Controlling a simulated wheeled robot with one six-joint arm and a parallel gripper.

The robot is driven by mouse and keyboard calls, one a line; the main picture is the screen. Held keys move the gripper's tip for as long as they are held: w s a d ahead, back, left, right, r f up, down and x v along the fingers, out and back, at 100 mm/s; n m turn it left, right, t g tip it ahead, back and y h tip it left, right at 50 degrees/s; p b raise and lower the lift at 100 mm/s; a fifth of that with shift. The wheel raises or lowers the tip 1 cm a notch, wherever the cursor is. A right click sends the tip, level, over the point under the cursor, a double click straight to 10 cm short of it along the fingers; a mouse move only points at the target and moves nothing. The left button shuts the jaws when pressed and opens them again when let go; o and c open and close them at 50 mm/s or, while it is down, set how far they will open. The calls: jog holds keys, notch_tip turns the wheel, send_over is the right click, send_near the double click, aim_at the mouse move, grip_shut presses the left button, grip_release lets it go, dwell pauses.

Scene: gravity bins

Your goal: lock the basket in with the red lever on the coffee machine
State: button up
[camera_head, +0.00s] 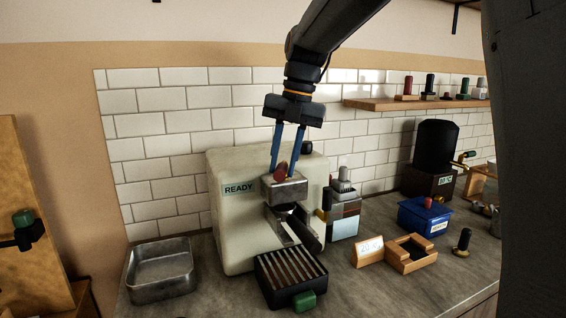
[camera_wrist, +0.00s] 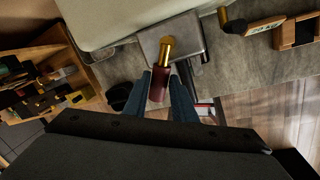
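The cream coffee machine (camera_head: 235,215) stands on the counter with a READY label on its front. The red lever (camera_head: 281,168) rises from the top of its grey metal block (camera_head: 287,189); in the wrist view the lever (camera_wrist: 157,84) shows a dark red grip and a brass end. My gripper (camera_head: 283,172) reaches down from above with its two blue fingers on either side of the red grip. In the wrist view the grip fills the gap between the fingers (camera_wrist: 160,88), and they look shut on it. The basket is not clearly seen; the underside of the block is dark.
A black slatted tray (camera_head: 290,277) with a green knob sits below the block. A metal pan (camera_head: 161,271) is at the left. A blue box (camera_head: 424,217), a wooden holder (camera_head: 410,254) and a dark grinder (camera_head: 434,147) stand at the right.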

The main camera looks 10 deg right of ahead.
jog(key=o, duration=0.3)
jog(key=shift+r, duration=0.1)
notch_tip(320, 180, up, 8)
jog(key=d+b, duration=0.1)
jog(key=b, duration=0.1)
jog(key=shift+s+d+f, duration=0.25)
jog(key=shift+d, duration=0.05)
